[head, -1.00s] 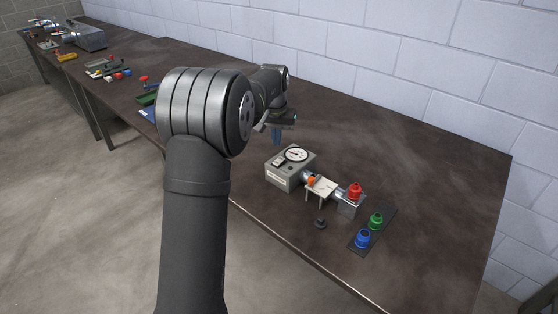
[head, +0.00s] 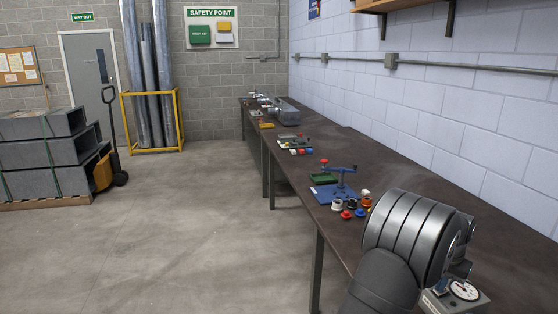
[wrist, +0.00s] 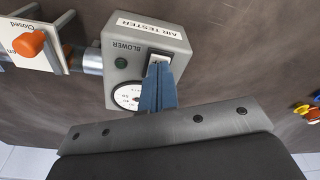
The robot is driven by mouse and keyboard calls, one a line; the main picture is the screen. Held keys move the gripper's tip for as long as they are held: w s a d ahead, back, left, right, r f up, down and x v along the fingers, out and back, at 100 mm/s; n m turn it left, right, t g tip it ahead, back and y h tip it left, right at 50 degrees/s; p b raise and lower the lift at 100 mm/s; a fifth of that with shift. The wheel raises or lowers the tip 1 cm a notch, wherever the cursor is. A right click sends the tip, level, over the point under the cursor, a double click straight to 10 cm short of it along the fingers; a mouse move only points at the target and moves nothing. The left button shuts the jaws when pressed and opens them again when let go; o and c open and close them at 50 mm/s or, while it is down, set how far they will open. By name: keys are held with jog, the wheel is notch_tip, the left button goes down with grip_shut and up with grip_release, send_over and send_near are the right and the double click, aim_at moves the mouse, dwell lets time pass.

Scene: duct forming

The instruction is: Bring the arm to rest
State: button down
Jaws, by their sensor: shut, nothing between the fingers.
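My gripper (wrist: 158,82) shows in the wrist view with its blue fingers together and empty. The fingers appear in front of the grey air tester box (wrist: 118,62), over its switch; I cannot tell whether they touch it. The box carries a green lamp and a dial gauge (wrist: 127,97), partly hidden by the fingers. In the head view my arm stands at the lower right, and the air tester's gauge (head: 464,290) shows beside it at the bottom edge. Most of my gripper is hidden there behind my arm.
The long dark workbench (head: 400,160) runs along the wall. A blue fixture (head: 338,186) with several coloured caps lies beyond my arm. An orange-handled valve (wrist: 30,44) adjoins the tester. A yellow rack (head: 152,120) and grey ducts (head: 45,150) stand across open floor.

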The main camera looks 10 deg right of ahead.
dwell(0.3)
jog(key=shift+r, duration=4.1)
jog(key=s+a+r+m+h, duration=0.1)
jog(key=s+r+m, duration=0.1)
jog(key=s, duration=0.5)
jog(key=s+a+r+m+t+h, duration=0.1)
jog(key=s+r+m, duration=0.1)
jog(key=s, duration=0.6)
jog(key=shift+a+r+m, duration=0.35)
jog(key=shift+r+m, duration=0.05)
jog(key=shift+r, duration=0.45)
